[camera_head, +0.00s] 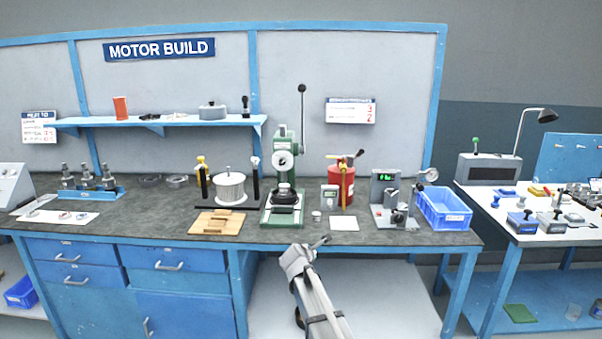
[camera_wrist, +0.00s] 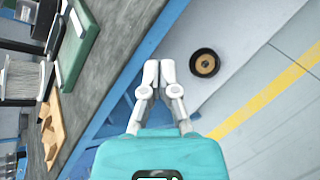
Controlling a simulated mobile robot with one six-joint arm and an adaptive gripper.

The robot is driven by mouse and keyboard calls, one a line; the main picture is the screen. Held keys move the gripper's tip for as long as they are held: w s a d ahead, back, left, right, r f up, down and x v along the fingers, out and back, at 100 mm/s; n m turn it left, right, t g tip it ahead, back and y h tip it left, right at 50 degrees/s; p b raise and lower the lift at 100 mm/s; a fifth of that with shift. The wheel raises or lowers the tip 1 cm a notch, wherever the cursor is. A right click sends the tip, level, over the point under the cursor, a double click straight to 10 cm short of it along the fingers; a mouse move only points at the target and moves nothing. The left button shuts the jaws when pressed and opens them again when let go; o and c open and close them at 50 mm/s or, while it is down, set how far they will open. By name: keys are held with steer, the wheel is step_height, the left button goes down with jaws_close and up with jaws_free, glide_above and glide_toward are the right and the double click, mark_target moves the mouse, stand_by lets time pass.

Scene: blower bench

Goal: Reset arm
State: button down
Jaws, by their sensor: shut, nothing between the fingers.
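My gripper (camera_head: 322,242) is at the front edge of the workbench in the head view, at the end of my arm, which reaches up from the bottom of the picture. In the wrist view my gripper (camera_wrist: 158,68) shows its two pale fingers with the tips together and nothing between them. The fingers appear over the bench edge and the floor. No object touches them in the wrist view.
A green press (camera_head: 283,190) stands mid-bench, with a wooden block (camera_head: 217,223) to its left. A white pad (camera_head: 344,223), a red canister (camera_head: 342,182), a grey gauge device (camera_head: 385,188) and a blue bin (camera_head: 446,211) are right of it. A black ring-shaped object (camera_wrist: 205,64) is on the floor.

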steer(key=s+d+f+m+g, duration=0.35)
steer(key=s+d+m, duration=0.3)
steer(key=s, duration=0.25)
steer(key=s+d+f+m+g, duration=0.3)
steer(key=s+d+f+m, duration=0.15)
steer(key=s+m, duration=0.3)
steer(key=s+d+f+m+g+y, duration=0.1)
steer(key=s+m+g+y, duration=0.15)
steer(key=s+m, duration=0.45)
steer(key=s+d+f+m+g+y, duration=0.1)
steer(key=s+d+m+g, duration=0.15)
steer(key=s, duration=0.85)
step_height(320, 180, up, 19)
steer(key=p, duration=1.9)
steer(key=shift+s+a, duration=0.15)
steer(key=shift+a, duration=0.25)
steer(key=shift+m+y, duration=0.25)
